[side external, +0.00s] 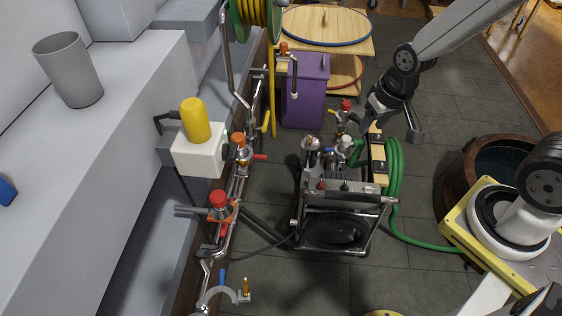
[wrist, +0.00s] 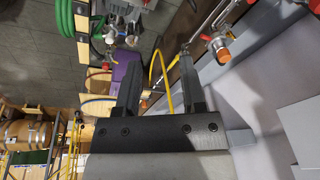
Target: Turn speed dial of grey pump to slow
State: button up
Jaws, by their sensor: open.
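A wheeled unit with a metal tube frame, which looks like the grey pump (side external: 350,190), stands on the tiled floor in the middle of the side view. Its top panel carries small knobs, one of them red (side external: 320,185); which is the speed dial, and its setting, I cannot tell. My gripper (side external: 391,127) is above and behind the unit, to its upper right, apart from it. In the wrist view my gripper (wrist: 159,62) has its two fingers spread with nothing held between them. Metal fittings of the unit (wrist: 125,28) show at the top of that view.
A green hose (side external: 396,190) coils right of the unit. A purple bin (side external: 306,92) stands behind it. Pipes with red and orange valves (side external: 220,205) run along the grey ledge (side external: 130,130) at left. A wooden tub (side external: 450,185) stands at right.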

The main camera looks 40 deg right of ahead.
jog(key=w+m, duration=0.1)
jog(key=m, duration=0.1)
jog(key=m+y, duration=0.2)
jog(key=m, duration=2.8)
send_over(345, 187)
jog(key=w+a, duration=0.1)
notch_tip(345, 187, down, 26)
jog(key=s+d+f+m, duration=0.2)
jog(key=d+f+m, duration=0.1)
jog(key=f+m, duration=0.7)
jog(key=shift+s+d+f, duration=0.15)
jog(key=shift+d+f, duration=0.1)
jog(key=shift+f, duration=0.35)
jog(key=shift+x, duration=3.45)
jog(key=shift+a+f, duration=0.1)
jog(key=shift+f, duration=0.4)
